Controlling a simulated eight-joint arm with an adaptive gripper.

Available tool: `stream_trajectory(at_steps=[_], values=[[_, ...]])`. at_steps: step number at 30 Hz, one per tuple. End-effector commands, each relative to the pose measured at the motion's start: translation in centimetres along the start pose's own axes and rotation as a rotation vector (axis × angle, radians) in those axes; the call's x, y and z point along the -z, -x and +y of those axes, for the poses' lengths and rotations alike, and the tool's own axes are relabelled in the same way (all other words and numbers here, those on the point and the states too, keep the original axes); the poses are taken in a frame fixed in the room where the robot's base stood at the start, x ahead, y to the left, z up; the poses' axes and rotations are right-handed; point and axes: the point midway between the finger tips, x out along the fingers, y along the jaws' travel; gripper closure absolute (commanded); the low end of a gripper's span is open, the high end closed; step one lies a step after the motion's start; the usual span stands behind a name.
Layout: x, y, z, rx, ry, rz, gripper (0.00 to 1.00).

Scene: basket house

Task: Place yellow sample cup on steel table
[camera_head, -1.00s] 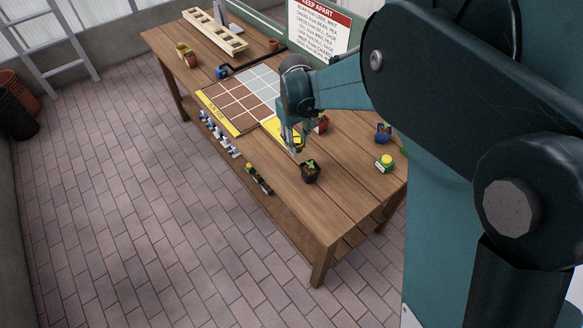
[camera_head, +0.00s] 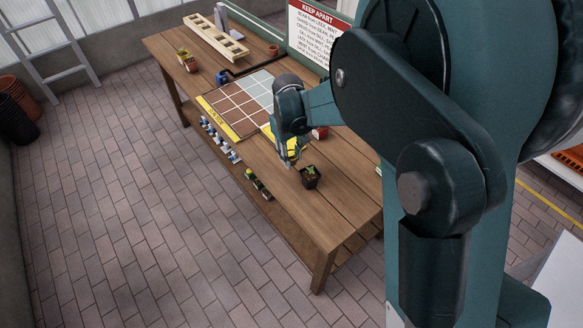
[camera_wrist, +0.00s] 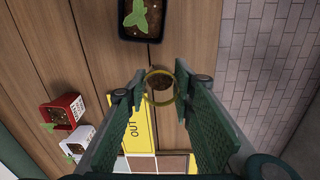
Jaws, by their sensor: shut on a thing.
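The yellow sample cup (camera_wrist: 160,86) shows in the wrist view as a yellow round rim with dark brown inside, between the fingertips. My gripper (camera_wrist: 163,88) is shut on it, above the wooden table. In the head view my gripper (camera_head: 289,153) hangs over the near part of the wooden table, beside a dark pot with a green plant, with a bit of yellow at its fingers. I cannot pick out a steel table in either view.
A red pot (camera_wrist: 62,111) and a white pot (camera_wrist: 77,139) stand left in the wrist view. The tiled floor (camera_head: 130,200) is open at left.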

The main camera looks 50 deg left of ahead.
Motion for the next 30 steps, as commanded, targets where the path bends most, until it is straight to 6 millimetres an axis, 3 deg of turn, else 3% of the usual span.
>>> stream_trajectory(at_steps=[4, 17, 30], values=[[0.0, -1.1, 0.0, 0.000, 0.000, 0.000, 0.86], [0.0, -1.6, -0.1, 0.000, 0.000, 0.000, 0.86], [0.0, -5.7, -0.2, 0.000, 0.000, 0.000, 0.86]])
